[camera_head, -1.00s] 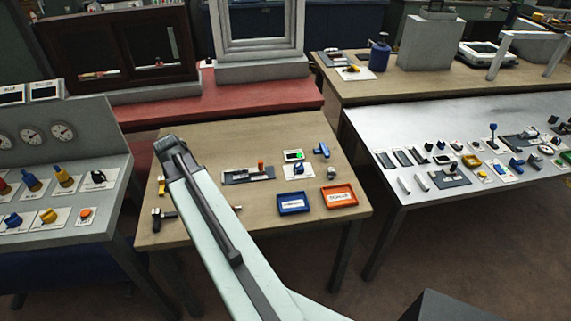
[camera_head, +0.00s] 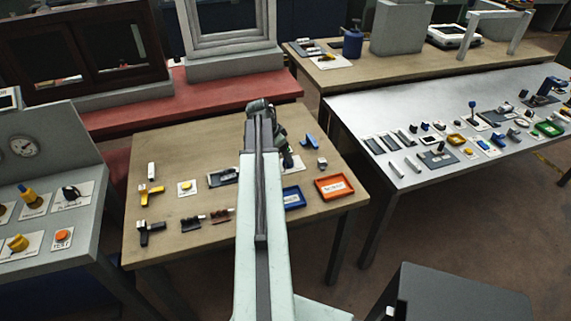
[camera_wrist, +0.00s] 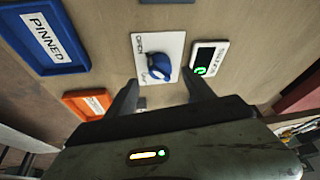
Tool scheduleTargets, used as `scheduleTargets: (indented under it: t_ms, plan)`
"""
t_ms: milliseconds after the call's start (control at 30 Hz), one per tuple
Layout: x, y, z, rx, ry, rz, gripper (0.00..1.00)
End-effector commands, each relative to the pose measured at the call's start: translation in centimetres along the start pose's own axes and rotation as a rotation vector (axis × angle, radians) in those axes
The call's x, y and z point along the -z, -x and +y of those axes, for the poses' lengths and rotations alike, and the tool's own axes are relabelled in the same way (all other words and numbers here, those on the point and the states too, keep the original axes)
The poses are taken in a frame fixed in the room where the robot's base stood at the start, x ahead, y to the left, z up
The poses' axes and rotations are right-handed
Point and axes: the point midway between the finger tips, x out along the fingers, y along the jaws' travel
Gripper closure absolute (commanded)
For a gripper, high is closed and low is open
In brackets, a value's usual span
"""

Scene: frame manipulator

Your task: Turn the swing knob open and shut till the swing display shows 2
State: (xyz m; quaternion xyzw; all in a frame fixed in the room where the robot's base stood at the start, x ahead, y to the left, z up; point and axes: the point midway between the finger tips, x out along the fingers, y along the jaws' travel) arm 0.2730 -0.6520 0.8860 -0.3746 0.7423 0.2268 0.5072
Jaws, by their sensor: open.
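The blue swing knob (camera_wrist: 152,66) sits on a white plate lettered OPEN in the wrist view. The swing display (camera_wrist: 208,58) is beside it on the right, a black screen with a small green mark that I cannot read surely. My gripper (camera_wrist: 160,92) is open, its two fingers apart, pointing toward the knob's plate; the knob appears just ahead between the fingers and not gripped. In the head view my gripper (camera_head: 279,137) is over the wooden table, and my arm hides most of the knob and display.
A blue tray (camera_wrist: 45,32) lettered PINNED and an orange tray (camera_wrist: 88,103) lie left of the knob in the wrist view. In the head view, yellow (camera_head: 150,194) and black (camera_head: 150,232) parts lie left of my arm. A metal table (camera_head: 385,196) with many parts stands right.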

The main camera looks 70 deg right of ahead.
Motion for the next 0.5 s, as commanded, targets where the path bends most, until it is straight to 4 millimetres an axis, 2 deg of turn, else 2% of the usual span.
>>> scheduleTargets:
  t_ms: [33,200,300,500]
  plan:
    - [-0.3,-1.9,0.0,0.000,-0.001,0.000,0.38]
    - [-0.4,-4.6,-0.1,0.000,0.000,-0.001,0.38]
    - [-0.2,-5.2,-0.1,0.001,0.001,-0.001,0.38]
    - [-0.1,-4.9,-0.1,0.001,0.002,-0.001,0.38]
